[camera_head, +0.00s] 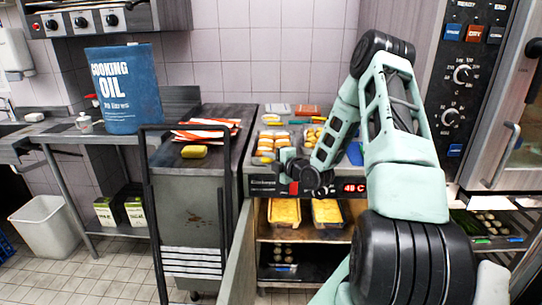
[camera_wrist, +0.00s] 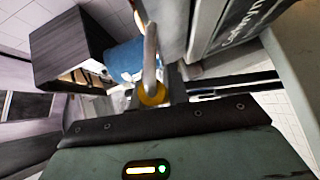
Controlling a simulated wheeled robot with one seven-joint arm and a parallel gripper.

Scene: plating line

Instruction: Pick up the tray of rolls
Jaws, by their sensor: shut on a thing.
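The tray of rolls (camera_head: 262,147) lies on the counter in the middle of the head view, with golden rolls (camera_head: 273,134) on it. My gripper (camera_head: 281,156) is low at the tray's front right side and looks shut on it. My wrist hides the contact in the head view. In the wrist view, a pale slim finger and a yellow-orange piece (camera_wrist: 152,95) show at the gripper's tip. The tray's rim cannot be made out there.
A second group of rolls (camera_head: 313,134) lies to the right, partly behind my arm. Yellow-filled trays (camera_head: 285,213) stand on the shelf below. A blue oil can (camera_head: 125,88) stands farther left.

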